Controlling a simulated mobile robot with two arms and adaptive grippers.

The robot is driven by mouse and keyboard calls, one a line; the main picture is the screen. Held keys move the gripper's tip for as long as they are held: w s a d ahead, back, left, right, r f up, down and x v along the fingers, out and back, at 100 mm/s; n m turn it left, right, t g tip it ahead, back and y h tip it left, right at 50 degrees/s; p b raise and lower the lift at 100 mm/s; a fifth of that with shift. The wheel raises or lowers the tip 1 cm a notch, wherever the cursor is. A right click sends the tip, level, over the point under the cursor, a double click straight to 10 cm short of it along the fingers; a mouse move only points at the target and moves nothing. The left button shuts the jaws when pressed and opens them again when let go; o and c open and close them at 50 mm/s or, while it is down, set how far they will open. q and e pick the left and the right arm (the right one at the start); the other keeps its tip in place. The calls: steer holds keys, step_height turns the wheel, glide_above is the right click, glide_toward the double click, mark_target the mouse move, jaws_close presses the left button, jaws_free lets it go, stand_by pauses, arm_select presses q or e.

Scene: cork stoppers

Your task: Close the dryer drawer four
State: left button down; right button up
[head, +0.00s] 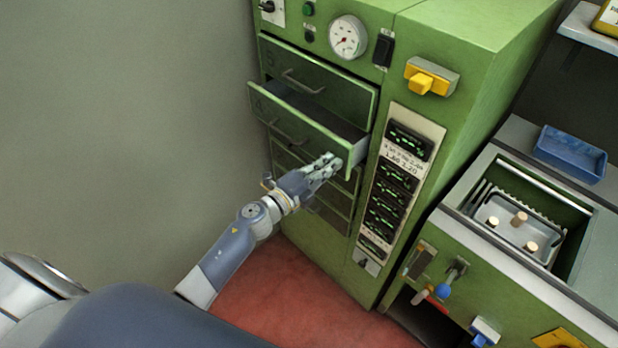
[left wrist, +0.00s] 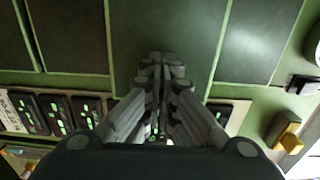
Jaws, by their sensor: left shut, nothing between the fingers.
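The green dryer cabinet (head: 480,60) has a column of drawers with bar handles. The second drawer from the top, marked 4 (head: 300,125), is pulled out, its front standing forward of the others and its dark inside showing. The top drawer (head: 318,80), marked 5, looks shut. My left gripper (head: 335,162) is shut and empty at the lower right of the open drawer's front. It seems to be at or very near that front; contact cannot be told. In the left wrist view the closed fingers (left wrist: 162,65) point at a green panel. My right gripper is not in view.
A panel of displays (head: 392,190) and a yellow switch (head: 430,80) are right of the drawers. A bench with a tray holding cork stoppers (head: 519,217) and a blue bin (head: 570,153) stands further right. A grey wall is left; the red floor is clear.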

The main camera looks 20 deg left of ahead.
arm_select(q)
steer(key=x, duration=0.6)
steer(key=shift+w+b, duration=0.1)
steer(key=shift+b, duration=0.3)
steer(key=shift+r, duration=0.2)
steer(key=shift+a, duration=0.1)
